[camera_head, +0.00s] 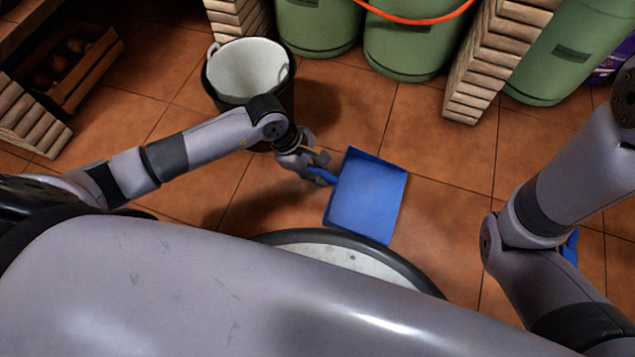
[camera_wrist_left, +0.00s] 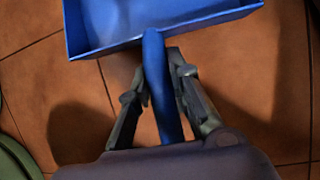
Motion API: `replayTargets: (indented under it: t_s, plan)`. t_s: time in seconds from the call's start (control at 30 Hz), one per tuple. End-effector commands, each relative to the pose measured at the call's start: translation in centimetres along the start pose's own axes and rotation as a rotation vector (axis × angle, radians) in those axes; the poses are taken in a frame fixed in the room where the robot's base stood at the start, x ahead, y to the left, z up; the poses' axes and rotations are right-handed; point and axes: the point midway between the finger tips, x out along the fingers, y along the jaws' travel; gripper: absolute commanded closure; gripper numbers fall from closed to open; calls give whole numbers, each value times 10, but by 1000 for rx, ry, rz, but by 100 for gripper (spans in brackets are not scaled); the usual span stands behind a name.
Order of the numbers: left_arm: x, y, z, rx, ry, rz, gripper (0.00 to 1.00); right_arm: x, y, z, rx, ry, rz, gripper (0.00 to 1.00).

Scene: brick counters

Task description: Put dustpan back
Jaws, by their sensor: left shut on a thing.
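A blue dustpan (camera_head: 368,195) is held over the tiled floor in front of my base, its pan to the right of my left gripper. My left gripper (camera_head: 318,172) is shut on the dustpan's handle. In the left wrist view the handle (camera_wrist_left: 157,85) runs between the two fingers of the left gripper (camera_wrist_left: 160,88), and the pan (camera_wrist_left: 150,22) shows at the top. My right arm comes in from the right in the head view, but its gripper is not in view.
A dark bucket with a white inside (camera_head: 248,68) stands just behind my left arm. Green gas cylinders (camera_head: 405,45) stand at the back beside brick pillars (camera_head: 490,62). A wooden crate (camera_head: 78,70) is at the upper left. A blue thing (camera_head: 570,247) shows partly behind my right arm. Floor right of the dustpan is clear.

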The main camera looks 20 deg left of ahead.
Motion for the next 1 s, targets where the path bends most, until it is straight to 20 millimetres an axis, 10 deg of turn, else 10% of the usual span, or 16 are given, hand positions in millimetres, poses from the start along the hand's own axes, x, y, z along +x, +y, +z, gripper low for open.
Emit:
replayTargets:
  t_s: [0.3, 0.67, 0.7, 1.0]
  plan:
    - [40, -6, -16, -2, -1, -2, 100, -29, -6, -10, 0, 1, -1, 62]
    - [41, -6, -17, 0, 0, -1, 100, -29, -6, -10, 0, 0, -1, 62]
    - [41, -6, -17, 0, 0, -1, 80, -28, -6, -10, 0, 0, -1, 62]
    - [40, -6, -17, 0, 0, -1, 61, -28, -6, -10, 0, 0, -1, 62]
